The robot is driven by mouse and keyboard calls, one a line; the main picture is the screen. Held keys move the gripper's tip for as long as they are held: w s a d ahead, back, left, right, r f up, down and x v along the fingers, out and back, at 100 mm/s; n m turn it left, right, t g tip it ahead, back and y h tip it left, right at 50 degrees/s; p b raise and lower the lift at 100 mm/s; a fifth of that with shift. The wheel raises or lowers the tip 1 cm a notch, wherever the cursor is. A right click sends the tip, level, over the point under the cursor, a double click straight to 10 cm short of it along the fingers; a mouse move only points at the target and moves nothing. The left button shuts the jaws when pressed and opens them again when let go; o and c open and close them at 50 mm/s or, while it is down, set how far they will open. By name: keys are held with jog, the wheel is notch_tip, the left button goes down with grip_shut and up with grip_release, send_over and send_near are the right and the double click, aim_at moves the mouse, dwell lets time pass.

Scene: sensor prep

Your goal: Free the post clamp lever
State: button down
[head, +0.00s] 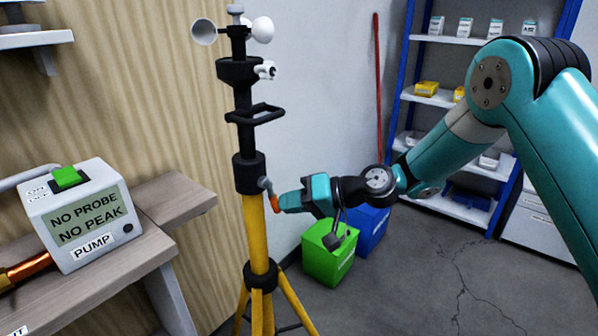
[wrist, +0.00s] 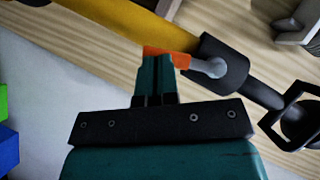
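The post clamp lever (head: 274,203) has an orange grip and a grey arm. It slants down and to the right from the black clamp collar (head: 248,172) on the yellow tripod post (head: 257,232). In the wrist view the orange grip (wrist: 166,51) lies across the fingertips, and its grey arm (wrist: 208,66) runs to the black collar (wrist: 223,60). My gripper (head: 284,202) is at the right side of the lever. In the wrist view the fingers (wrist: 158,62) are close together, with no lever seen between them. The tips touch or nearly touch the grip, partly hiding it.
A mast with white anemometer cups (head: 238,30) rises above the collar. A workbench (head: 180,205) with a pump box (head: 85,215) stands left. Green (head: 328,258) and blue (head: 368,225) bins sit behind my gripper. Shelving (head: 400,85) stands at the back right; the floor in front is clear.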

jog(key=shift+w+r, duration=0.1)
jog(key=shift+r+p, duration=0.5)
jog(key=shift+r, duration=0.2)
jog(key=shift+d, duration=0.1)
jog(key=d+f+b+v, duration=0.1)
jog(key=f+v, duration=0.1)
jog(key=v, duration=1.1)
jog(key=shift+w+d, duration=0.25)
jog(key=shift+w, duration=0.1)
jog(key=shift+r, duration=0.15)
